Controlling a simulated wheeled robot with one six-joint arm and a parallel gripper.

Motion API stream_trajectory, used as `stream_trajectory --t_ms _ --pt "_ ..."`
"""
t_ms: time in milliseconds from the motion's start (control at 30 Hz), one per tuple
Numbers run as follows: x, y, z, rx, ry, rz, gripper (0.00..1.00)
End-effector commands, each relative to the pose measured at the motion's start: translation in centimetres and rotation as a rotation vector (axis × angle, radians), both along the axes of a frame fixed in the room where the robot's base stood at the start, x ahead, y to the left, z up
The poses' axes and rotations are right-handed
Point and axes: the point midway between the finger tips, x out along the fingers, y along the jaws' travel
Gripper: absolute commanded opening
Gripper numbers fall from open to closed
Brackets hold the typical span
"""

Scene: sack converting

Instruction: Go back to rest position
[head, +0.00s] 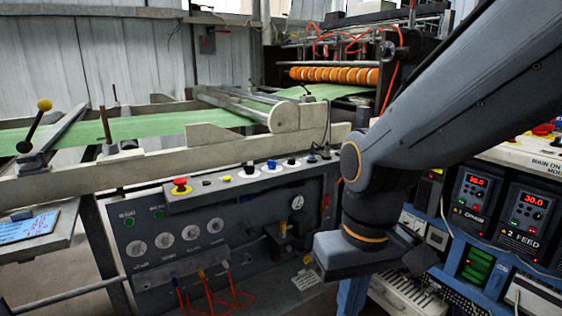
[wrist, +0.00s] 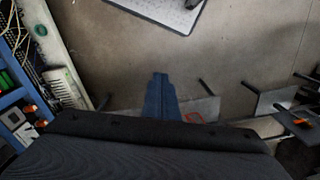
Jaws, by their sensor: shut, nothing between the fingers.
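My gripper (wrist: 160,77) shows in the wrist view as narrow blue-grey fingers held together, with nothing between them. They point out over the grey floor, beyond a wide dark body that fills the bottom of that view. In the head view my arm comes in from the upper right and bends down at the elbow in front of the control panel (head: 150,222). The wrist end hangs at the lower right of the panel. The fingertips cannot be made out there.
A green belt (head: 160,122) runs to orange rollers (head: 335,75) behind my arm. A red button (head: 180,184) sits on the panel ledge. A blue cabinet with lit displays (head: 535,200) stands close right of my wrist. Open floor (wrist: 250,50) shows in the wrist view.

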Motion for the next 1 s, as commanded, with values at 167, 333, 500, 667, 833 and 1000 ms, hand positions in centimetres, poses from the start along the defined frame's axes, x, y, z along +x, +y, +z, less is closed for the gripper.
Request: stream_trajectory --t_ms 167,333,500,667,833,1000 --pt "0.1 -1.3 2.2 -0.008 0.003 -0.043 0.00" --pt "0.2 -3.1 4.6 -0.018 0.003 -0.097 0.00" --pt "0.1 -5.1 6.8 -0.029 0.005 -0.154 0.00" --pt "-0.1 -6.9 8.7 -0.037 0.008 -0.204 0.00" --pt "-0.3 -8.3 9.9 -0.041 0.008 -0.241 0.00" --pt "-0.4 -8.8 10.1 -0.044 0.007 -0.255 0.00"
